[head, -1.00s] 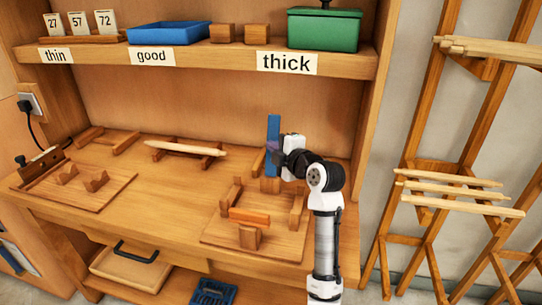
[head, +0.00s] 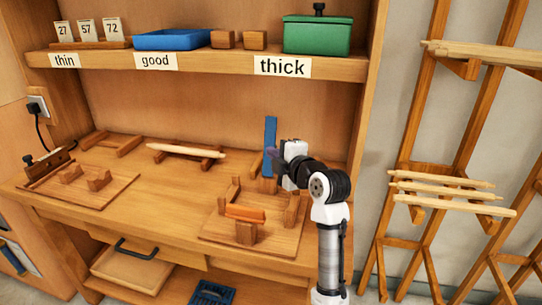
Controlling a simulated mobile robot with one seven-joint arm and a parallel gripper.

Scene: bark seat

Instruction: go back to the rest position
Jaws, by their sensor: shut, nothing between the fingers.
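My gripper (head: 277,156) is at the end of my white and black arm, above the back right of the workbench (head: 160,228). It is shut with nothing in it. The fingers are small and dark in the head view, in front of or beside an upright blue strip (head: 270,132); I cannot tell whether they touch it. Below and to the left of the gripper, an orange bar (head: 245,213) lies on wooden blocks of a board fixture (head: 212,228).
A pale stick (head: 187,149) lies across a wooden cradle at the bench's back. Another fixture board (head: 112,192) is at the left. The shelf above holds a blue tray (head: 172,39) and a green lidded box (head: 318,36). A rack with pale sticks (head: 440,187) stands right.

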